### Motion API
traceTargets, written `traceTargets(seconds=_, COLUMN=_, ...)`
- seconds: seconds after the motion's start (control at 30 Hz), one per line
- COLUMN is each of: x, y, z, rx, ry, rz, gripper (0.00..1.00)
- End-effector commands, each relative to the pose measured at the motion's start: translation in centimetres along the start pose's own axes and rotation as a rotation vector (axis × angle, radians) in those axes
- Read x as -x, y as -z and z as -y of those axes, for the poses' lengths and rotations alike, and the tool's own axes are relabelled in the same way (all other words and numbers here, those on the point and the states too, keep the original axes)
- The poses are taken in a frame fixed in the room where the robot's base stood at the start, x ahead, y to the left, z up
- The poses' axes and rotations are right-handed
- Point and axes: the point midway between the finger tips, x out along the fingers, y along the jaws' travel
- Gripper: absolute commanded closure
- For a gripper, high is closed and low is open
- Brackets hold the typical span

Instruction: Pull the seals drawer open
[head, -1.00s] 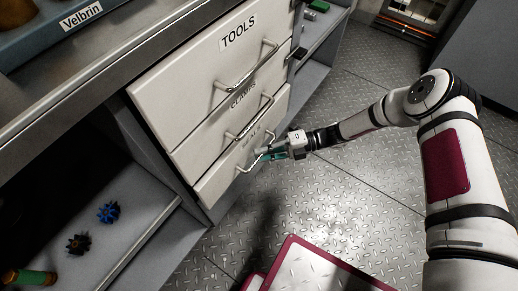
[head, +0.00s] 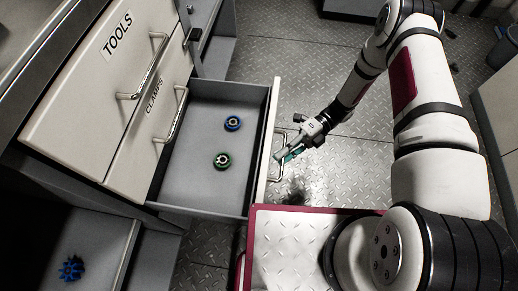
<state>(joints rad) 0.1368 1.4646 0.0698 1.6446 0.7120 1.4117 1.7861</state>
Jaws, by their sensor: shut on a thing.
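The seals drawer (head: 187,193) is the lowest of the three drawers and stands far out of the cabinet. Its front panel (head: 265,150) is seen from above and its label is hidden. My gripper (head: 287,154) is shut on the seals drawer's handle (head: 277,176), on the outer side of the front.
The tools drawer (head: 85,75) and clamps drawer (head: 140,135) above are closed, with bar handles sticking out. A blue gear (head: 71,268) lies on a low shelf at lower left. Open metal floor (head: 290,80) lies beyond the drawer.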

Motion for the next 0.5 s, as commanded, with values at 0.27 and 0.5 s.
traceTargets(seconds=0.27, x=3.3, y=3.0, z=0.9, rx=0.000, ry=0.001, rz=0.005, gripper=1.00)
traceTargets(seconds=0.5, x=4.3, y=4.0, z=1.1, rx=0.001, ry=0.001, rz=0.004, gripper=1.00)
